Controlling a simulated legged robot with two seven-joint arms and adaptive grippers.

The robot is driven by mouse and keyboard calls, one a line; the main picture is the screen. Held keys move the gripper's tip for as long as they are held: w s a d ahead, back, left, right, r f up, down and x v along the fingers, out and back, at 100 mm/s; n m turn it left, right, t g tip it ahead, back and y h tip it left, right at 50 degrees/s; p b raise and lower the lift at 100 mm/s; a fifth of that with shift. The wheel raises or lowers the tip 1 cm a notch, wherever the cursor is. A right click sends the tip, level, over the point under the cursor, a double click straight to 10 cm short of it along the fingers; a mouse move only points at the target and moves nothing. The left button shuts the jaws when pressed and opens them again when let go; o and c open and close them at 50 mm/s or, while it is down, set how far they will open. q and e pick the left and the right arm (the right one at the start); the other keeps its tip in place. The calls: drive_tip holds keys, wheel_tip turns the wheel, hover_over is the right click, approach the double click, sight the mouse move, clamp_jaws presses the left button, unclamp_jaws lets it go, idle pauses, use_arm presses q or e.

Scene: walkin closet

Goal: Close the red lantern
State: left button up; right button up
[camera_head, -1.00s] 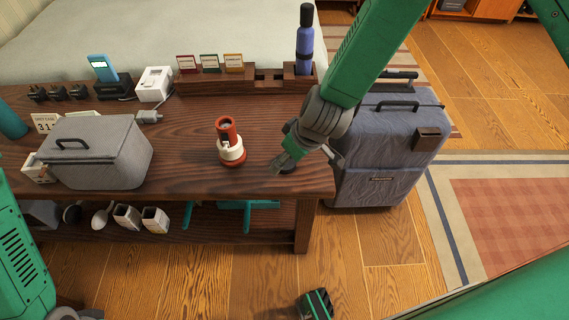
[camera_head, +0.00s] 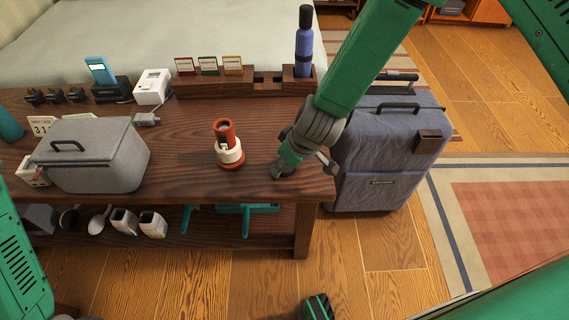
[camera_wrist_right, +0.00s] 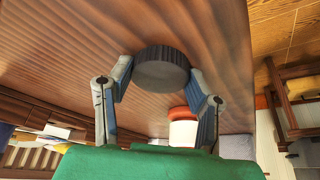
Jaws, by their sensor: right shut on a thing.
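The red lantern (camera_head: 228,150) stands upright on the dark wooden table (camera_head: 190,180). It has a red base, a white middle band and an open red tube on top. Part of the lantern (camera_wrist_right: 184,128) also shows in the right wrist view, beyond the fingers. My right gripper (camera_head: 283,171) is low at the table's right end, to the right of the lantern and apart from it. In the wrist view my right gripper (camera_wrist_right: 160,75) has its fingers on either side of a dark round ribbed cap (camera_wrist_right: 161,72) and is shut on it.
A grey lidded box (camera_head: 95,165) stands on the table left of the lantern. A wooden rack (camera_head: 215,85) with small cards and a blue bottle (camera_head: 304,50) is behind. A blue-grey suitcase (camera_head: 385,150) stands beside the table's right end. The tabletop around the lantern is clear.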

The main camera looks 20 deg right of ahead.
wheel_tip(320, 180, up, 10)
drive_tip(key=p, duration=0.4)
drive_tip(key=s+d+r+m+h, duration=0.1)
drive_tip(key=s+d+m, duration=0.2)
drive_tip(key=s+d, duration=0.1)
drive_tip(key=s+d+r+m+h, duration=0.1)
drive_tip(key=s+d+r+m, duration=0.1)
drive_tip(key=s+d, duration=0.2)
drive_tip(key=shift+s+d+r+m+t, duration=0.3)
drive_tip(key=shift+s+d+m, duration=0.1)
drive_tip(key=shift+s, duration=0.65)
